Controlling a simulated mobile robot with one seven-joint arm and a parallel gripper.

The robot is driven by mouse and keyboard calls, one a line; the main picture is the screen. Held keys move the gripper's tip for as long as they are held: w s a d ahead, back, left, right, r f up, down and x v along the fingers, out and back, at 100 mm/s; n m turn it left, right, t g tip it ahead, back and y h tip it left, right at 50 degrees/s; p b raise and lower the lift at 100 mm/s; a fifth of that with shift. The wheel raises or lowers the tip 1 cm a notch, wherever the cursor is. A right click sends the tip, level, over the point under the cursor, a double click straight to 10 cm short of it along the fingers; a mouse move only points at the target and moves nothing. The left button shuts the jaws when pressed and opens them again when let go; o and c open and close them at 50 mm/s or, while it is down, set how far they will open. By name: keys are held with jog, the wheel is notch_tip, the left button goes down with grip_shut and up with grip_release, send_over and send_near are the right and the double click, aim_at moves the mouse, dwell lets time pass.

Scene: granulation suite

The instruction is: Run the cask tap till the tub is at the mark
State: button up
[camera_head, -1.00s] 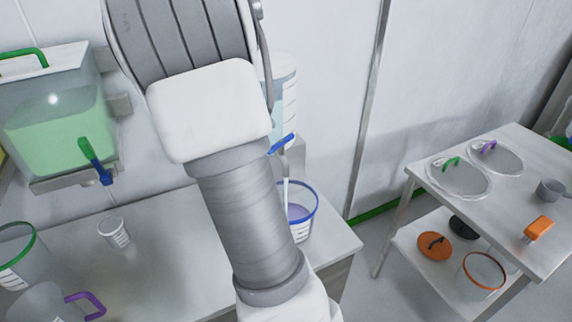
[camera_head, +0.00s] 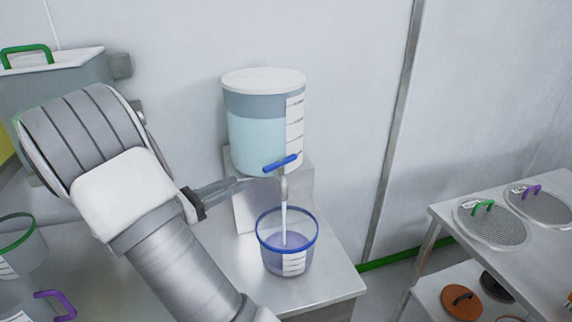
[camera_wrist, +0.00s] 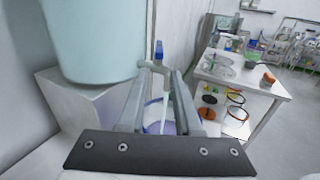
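The cask (camera_head: 262,135) is a clear cylinder with a white lid, pale blue liquid and a scale strip, standing on a grey block. Its tap has a blue lever (camera_head: 282,163), lying crosswise. A stream runs from the spout into the blue-rimmed tub (camera_head: 270,262) below. The tub holds bluish liquid and has a scale label on its front; I cannot make out the mark against the level. My gripper (camera_head: 240,184) is left of the tap, apart from the lever. In the wrist view, its fingers (camera_wrist: 160,76) are parted and empty, with the lever (camera_wrist: 158,48) beyond the tips.
A green-handled tank (camera_head: 60,75) is at the left, partly behind my arm. A green-rimmed container (camera_head: 18,248) and a purple-handled jug (camera_head: 55,305) stand at the left of the bench. A table (camera_head: 460,240) with sieves is at the right, past a floor gap.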

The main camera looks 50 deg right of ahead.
aim_at(296, 156)
jog(key=d, duration=0.5)
jog(key=s+d, duration=0.1)
jog(key=d, duration=1.1)
jog(key=shift+s+d, duration=0.1)
jog(key=shift+s, duration=0.05)
grip_shut()
